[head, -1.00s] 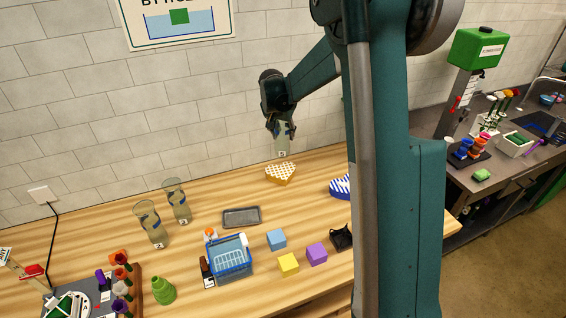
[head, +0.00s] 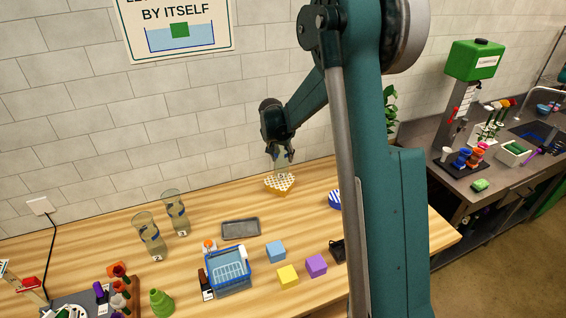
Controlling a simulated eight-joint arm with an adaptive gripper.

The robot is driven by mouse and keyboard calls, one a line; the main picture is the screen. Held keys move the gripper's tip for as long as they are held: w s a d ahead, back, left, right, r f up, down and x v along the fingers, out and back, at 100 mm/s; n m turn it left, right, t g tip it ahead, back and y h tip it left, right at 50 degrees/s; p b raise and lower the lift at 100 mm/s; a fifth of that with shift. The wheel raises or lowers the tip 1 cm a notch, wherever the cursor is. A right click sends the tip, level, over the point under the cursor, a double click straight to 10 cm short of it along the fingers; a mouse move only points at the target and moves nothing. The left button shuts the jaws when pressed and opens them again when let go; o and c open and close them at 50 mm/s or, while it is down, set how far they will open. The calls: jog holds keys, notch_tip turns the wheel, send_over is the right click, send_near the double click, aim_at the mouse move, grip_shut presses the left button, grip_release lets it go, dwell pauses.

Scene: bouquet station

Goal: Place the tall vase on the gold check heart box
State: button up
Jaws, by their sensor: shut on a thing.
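The gold check heart box (head: 279,186) lies on the wooden table near the wall. A clear tall vase (head: 281,166) is upright in my gripper (head: 280,152), directly over the heart box in the picture. My gripper is shut on the upper part of the vase. The vase's base overlaps the top of the box; I cannot tell whether it touches.
A blue striped box (head: 334,199) is partly hidden behind my arm. A grey tray (head: 240,229), a blue basket (head: 229,271) and blue (head: 275,251), yellow (head: 287,275) and purple (head: 316,266) cubes lie in front. Bare table surrounds the heart box.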

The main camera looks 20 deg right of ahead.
aim_at(283, 161)
jog(key=shift+f, duration=1.75)
jog(key=shift+f, duration=0.15)
jog(key=o, duration=1.2)
jog(key=shift+r, duration=0.2)
jog(key=v, duration=1.2)
jog(key=shift+w, duration=0.1)
jog(key=shift+r, duration=0.1)
